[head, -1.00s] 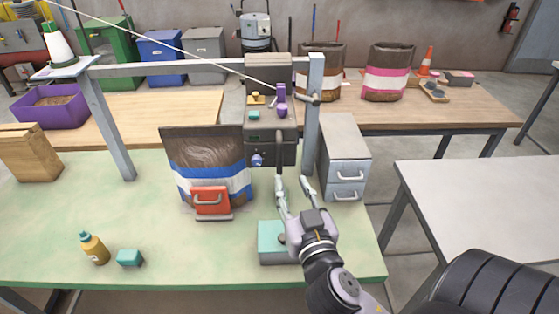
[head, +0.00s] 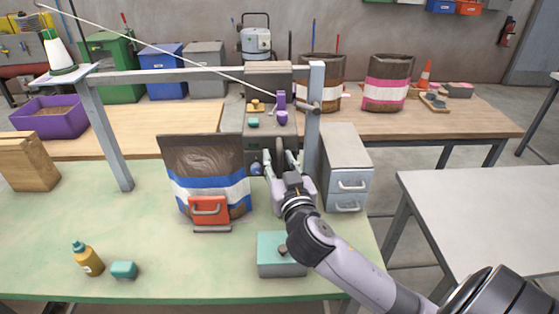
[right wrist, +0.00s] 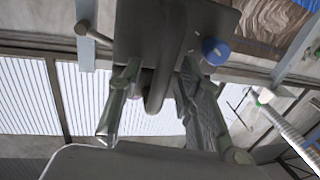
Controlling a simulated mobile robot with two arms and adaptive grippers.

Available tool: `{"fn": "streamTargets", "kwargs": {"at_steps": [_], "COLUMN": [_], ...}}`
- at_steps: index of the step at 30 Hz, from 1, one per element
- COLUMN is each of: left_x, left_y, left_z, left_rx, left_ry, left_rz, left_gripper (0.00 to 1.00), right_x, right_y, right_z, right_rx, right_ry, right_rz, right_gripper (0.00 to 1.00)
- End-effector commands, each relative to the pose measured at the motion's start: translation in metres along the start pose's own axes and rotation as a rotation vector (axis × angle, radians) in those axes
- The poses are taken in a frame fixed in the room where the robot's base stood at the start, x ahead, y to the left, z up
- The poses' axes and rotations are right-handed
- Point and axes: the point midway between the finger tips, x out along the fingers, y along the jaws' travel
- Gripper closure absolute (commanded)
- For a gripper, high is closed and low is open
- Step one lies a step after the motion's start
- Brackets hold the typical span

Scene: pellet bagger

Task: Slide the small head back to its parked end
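A dark grey machine (head: 257,152) stands on the green table, next to a gantry post. A purple block (head: 281,99) and a purple knob (head: 282,117) sit on its top. I cannot tell for sure which part is the small head. A grey rounded bar (head: 281,153) sticks out from the machine's front; it also shows in the right wrist view (right wrist: 158,85). My right gripper (head: 281,160) is open, with one finger on each side of the bar. In the right wrist view its fingers (right wrist: 158,92) appear apart from the bar. My left gripper is not in view.
A grey drawer unit (head: 345,165) is close on the right. The gantry beam (head: 200,74) crosses above.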

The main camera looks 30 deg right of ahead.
Motion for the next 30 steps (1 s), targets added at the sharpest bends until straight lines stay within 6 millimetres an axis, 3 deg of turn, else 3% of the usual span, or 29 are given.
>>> {"fn": "streamTargets", "kwargs": {"at_steps": [4, 19, 30], "left_x": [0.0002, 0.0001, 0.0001], "left_y": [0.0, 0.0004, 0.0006], "left_z": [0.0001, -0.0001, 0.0], "left_rx": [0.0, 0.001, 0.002], "left_ry": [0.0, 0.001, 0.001], "left_rz": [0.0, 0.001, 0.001], "left_gripper": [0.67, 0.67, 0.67], "right_x": [-0.0002, -0.0005, -0.0006], "right_y": [-0.0001, -0.0001, -0.0001], "right_z": [0.0003, 0.0004, 0.0005], "right_rx": [0.0, 0.0, 0.0], "right_ry": [0.0, 0.0, 0.0], "right_rz": [0.0, 0.0, 0.0], "right_gripper": [0.67, 1.0, 1.0]}}
